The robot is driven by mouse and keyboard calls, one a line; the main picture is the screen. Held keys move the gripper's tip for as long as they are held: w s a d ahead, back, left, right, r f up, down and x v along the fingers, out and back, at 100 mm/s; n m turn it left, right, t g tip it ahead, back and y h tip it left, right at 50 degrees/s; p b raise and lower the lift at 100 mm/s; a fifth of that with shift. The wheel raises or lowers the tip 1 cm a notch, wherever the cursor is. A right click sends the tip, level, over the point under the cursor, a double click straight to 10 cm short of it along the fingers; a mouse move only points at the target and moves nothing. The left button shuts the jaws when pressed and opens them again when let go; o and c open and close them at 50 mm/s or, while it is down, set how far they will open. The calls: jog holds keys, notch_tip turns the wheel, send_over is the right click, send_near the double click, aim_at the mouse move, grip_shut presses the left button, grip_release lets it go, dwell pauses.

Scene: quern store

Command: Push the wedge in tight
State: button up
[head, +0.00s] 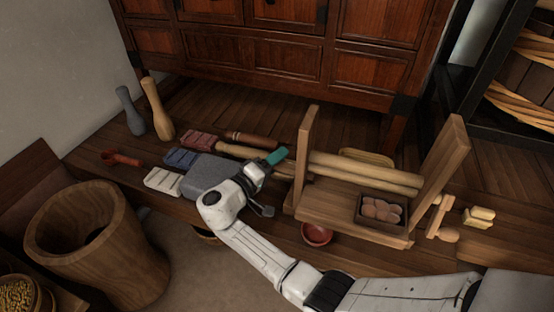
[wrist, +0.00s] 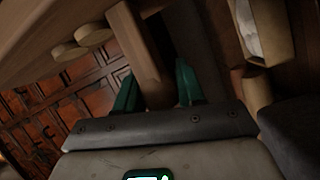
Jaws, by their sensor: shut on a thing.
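A wooden stand has a left post (head: 304,150), a right post (head: 443,178), two round bars (head: 365,175) between them and a lower board (head: 335,207). In the head view my gripper (head: 276,157) is by the outer side of the left post, with one green finger showing. In the wrist view the two green fingers of my gripper (wrist: 157,92) are shut on a straight wooden piece, which looks like the wedge (wrist: 142,60). Its far part runs up beside the stand; I cannot tell how deep it sits. The round bar ends (wrist: 92,34) stick out nearby. The wedge is hidden in the head view.
A dark box (head: 370,220) of round lumps stands on the lower board. A red bowl (head: 317,234) is below it. A wooden mallet (head: 444,232) lies right. The red cabinet (head: 255,45) stands behind.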

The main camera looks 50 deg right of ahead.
aim_at(287, 164)
jog(key=shift+f, duration=0.1)
grip_shut()
jog(key=s+p, duration=0.1)
jog(key=s+d+p, duration=0.1)
jog(key=s, duration=0.1)
jog(key=shift+s, duration=0.1)
jog(key=shift+s+d, duration=0.1)
jog(key=o, duration=0.6)
grip_release()
jog(key=shift+o, duration=0.2)
